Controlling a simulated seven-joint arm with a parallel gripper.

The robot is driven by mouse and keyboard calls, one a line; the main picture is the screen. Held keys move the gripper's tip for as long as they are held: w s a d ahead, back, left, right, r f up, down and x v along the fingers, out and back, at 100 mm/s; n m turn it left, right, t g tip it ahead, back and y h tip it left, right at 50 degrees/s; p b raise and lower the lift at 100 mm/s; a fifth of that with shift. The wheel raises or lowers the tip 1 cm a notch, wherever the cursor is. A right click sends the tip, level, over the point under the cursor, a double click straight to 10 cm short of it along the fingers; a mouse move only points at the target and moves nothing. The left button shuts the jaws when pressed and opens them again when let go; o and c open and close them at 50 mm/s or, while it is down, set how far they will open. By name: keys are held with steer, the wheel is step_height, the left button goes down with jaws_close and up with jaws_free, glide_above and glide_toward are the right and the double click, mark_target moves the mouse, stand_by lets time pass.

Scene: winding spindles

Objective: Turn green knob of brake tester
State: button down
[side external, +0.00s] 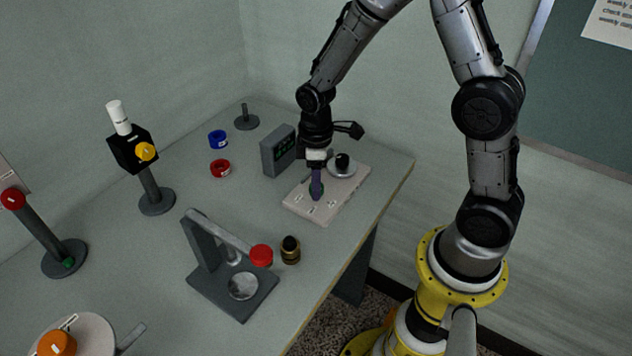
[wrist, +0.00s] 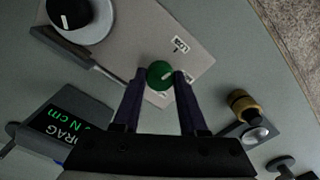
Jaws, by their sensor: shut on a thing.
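The brake tester is a light flat plate (side external: 341,196) near the right edge of the table. Its green knob (wrist: 160,75) shows in the wrist view between my two fingertips, with a pale pointer mark on its top. My gripper (wrist: 160,78) is shut on the green knob, one dark finger on each side. In the side view my gripper (side external: 316,190) reaches down onto the plate, and its fingers hide the knob. A printed label (wrist: 180,45) lies on the plate just beyond the knob. A black knob on a pale disc (wrist: 75,15) stands on the plate's other end.
A grey press-like stand (side external: 215,250) with a red knob and a dark-and-brass cylinder (side external: 290,250) are nearer the camera. Red (side external: 220,169) and blue (side external: 218,139) rings lie left of the box.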

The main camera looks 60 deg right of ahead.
steer(key=m, duration=1.1)
steer(key=shift+r, duration=0.1)
steer(key=shift+d+m, duration=0.1)
steer(key=shift+m, duration=0.3)
steer(key=shift+c, duration=2.2)
jaws_free()
step_height(320, 180, up, 14)
